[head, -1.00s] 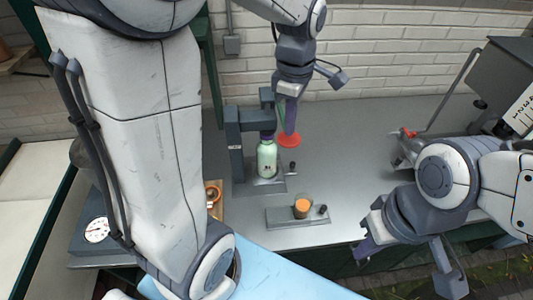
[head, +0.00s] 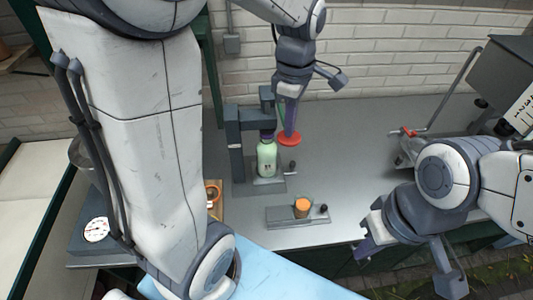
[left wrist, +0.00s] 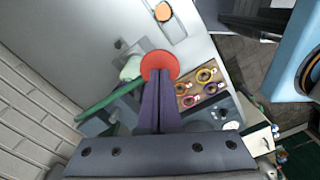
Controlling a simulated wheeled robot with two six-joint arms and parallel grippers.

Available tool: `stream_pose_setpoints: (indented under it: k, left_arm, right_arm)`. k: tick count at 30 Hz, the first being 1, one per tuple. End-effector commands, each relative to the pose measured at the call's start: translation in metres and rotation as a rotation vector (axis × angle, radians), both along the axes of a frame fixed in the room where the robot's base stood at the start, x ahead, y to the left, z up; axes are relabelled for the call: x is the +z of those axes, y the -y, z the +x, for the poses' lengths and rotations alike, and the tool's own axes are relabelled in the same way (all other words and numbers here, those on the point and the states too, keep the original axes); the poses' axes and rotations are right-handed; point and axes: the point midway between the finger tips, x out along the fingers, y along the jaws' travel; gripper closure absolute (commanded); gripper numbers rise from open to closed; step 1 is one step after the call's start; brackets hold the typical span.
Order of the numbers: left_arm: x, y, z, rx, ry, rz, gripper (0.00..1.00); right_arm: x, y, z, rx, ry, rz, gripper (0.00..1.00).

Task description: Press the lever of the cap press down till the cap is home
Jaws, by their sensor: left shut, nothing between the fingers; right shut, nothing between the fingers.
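The cap press (head: 235,145) is a dark frame on a grey base at the middle of the counter. A pale green bottle (head: 267,160) stands upright in it, with a dark cap (head: 267,136) at its top under the press head. The press lever is a green bar (left wrist: 105,100) ending in a red round pad (head: 289,140). My left gripper (head: 290,132) is shut and empty, its tips at the red pad and seemingly touching it; the pad also shows in the left wrist view (left wrist: 160,62). Whether the cap is fully seated cannot be told. My right gripper (head: 363,252) is shut and empty.
A small grey tray (head: 285,222) with an orange-filled cup (head: 302,207) stands in front of the press. A board with coloured rings (left wrist: 200,87) and a dial scale (head: 95,232) are at the left. A metal device with a handle (head: 408,145) stands right; the counter between is clear.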

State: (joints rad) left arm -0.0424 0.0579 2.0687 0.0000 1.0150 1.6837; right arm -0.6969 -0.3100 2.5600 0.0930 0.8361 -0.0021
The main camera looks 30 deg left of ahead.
Motion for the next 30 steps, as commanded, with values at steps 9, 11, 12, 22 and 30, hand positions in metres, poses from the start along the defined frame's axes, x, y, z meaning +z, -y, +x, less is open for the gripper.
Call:
stream_pose_setpoints:
  k: [9, 11, 12, 22, 30]
  left_arm:
    - [-0.009, 0.000, 0.000, 0.000, 0.000, 0.000, 1.00]
    - [-0.012, 0.000, 0.000, 0.000, 0.000, 0.000, 1.00]
    - [-0.014, 0.000, 0.000, 0.000, -0.001, 0.000, 1.00]
    - [-0.024, 0.000, 0.000, 0.000, 0.000, 0.000, 1.00]
    - [-0.027, 0.000, 0.000, 0.000, 0.000, 0.001, 1.00]
  right_arm:
    - [-0.007, 0.000, 0.000, 0.000, 0.000, 0.000, 1.00]
    - [-0.008, 0.000, 0.000, 0.000, 0.000, 0.000, 1.00]
    - [-0.010, 0.000, 0.000, 0.000, 0.000, 0.000, 1.00]
    - [-0.016, 0.000, 0.000, 0.000, 0.000, 0.000, 1.00]
    - [-0.018, 0.000, 0.000, 0.000, 0.000, 0.000, 1.00]
